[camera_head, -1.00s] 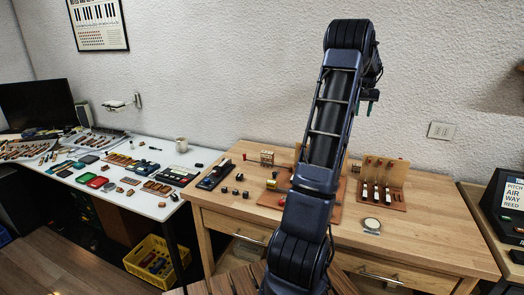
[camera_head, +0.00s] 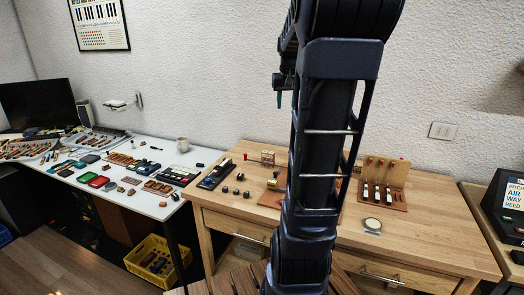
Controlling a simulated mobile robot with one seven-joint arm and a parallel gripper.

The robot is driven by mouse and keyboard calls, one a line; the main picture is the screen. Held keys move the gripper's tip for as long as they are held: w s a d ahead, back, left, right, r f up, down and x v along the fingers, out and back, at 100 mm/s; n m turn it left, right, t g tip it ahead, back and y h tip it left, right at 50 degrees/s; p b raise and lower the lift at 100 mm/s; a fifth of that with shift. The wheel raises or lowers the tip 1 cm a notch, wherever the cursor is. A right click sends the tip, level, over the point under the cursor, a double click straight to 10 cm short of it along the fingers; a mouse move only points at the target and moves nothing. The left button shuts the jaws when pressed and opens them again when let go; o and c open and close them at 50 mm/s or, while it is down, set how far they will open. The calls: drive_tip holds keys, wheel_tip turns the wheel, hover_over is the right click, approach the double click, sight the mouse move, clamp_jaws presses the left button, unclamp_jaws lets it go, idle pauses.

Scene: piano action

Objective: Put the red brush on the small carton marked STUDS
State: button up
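A thin item with a red end (camera_head: 247,158) lies on the wooden bench; it may be the red brush, but it is too small to tell. Just right of it stands a small tan box (camera_head: 267,158) with dark marks; I cannot read STUDS on it or on anything else. My gripper (camera_head: 280,98) shows partly at the left side of my arm, high above the bench and against the wall. A small teal piece shows at its lower end. I cannot tell whether its fingers are open or shut. My arm hides the middle of the bench.
The wooden bench (camera_head: 430,235) has free room at its right. A wooden stand (camera_head: 385,172) with white-ended parts and a round pale disc (camera_head: 372,224) are on it. Small dark blocks (camera_head: 239,177) lie at the left. A white table (camera_head: 148,205) holds many tools; a yellow crate (camera_head: 150,243) stands below.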

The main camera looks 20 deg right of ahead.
drive_tip(key=s+a+f+n, duration=0.1)
drive_tip(key=s+a+f, duration=0.1)
drive_tip(key=s+a, duration=0.4)
drive_tip(key=s+a+f+n+t, duration=0.1)
drive_tip(key=s+a+f, duration=0.2)
drive_tip(key=s+a, duration=0.2)
drive_tip(key=s+a+f+n+y, duration=0.1)
drive_tip(key=s+a+f, duration=0.2)
drive_tip(key=s+a, duration=0.3)
drive_tip(key=shift+s+a+t, duration=0.3)
drive_tip(key=shift+s+t, duration=0.1)
drive_tip(key=shift+s, duration=0.3)
drive_tip(key=shift+f, duration=0.1)
